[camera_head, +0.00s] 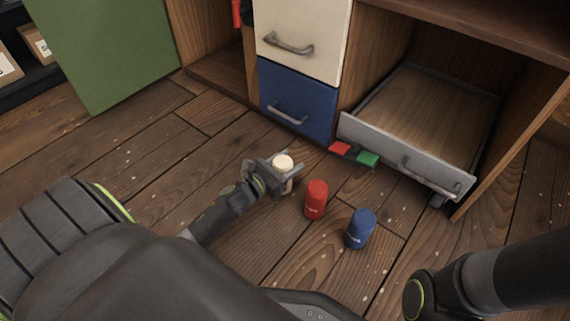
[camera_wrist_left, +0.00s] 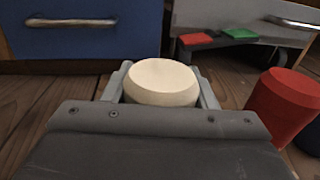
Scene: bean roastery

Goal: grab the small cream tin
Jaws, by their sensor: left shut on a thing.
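The small cream tin (camera_head: 283,162) is between the fingers of my left gripper (camera_head: 284,176), low over the wooden floor in front of the cabinet. My left gripper is shut on it. In the left wrist view the cream tin (camera_wrist_left: 161,82) shows its round top, with a finger on each side; its lower part is hidden by the gripper body. Whether the tin touches the floor cannot be told. My right arm shows at the lower right of the head view, but its gripper is out of view.
A red tin (camera_head: 316,199) and a blue tin (camera_head: 360,228) stand to the right of my left gripper. An open grey drawer (camera_head: 385,147) juts out, with a red block (camera_head: 340,148) and a green block (camera_head: 367,159) by its front. Blue (camera_head: 296,101) and cream (camera_head: 300,38) drawers are shut.

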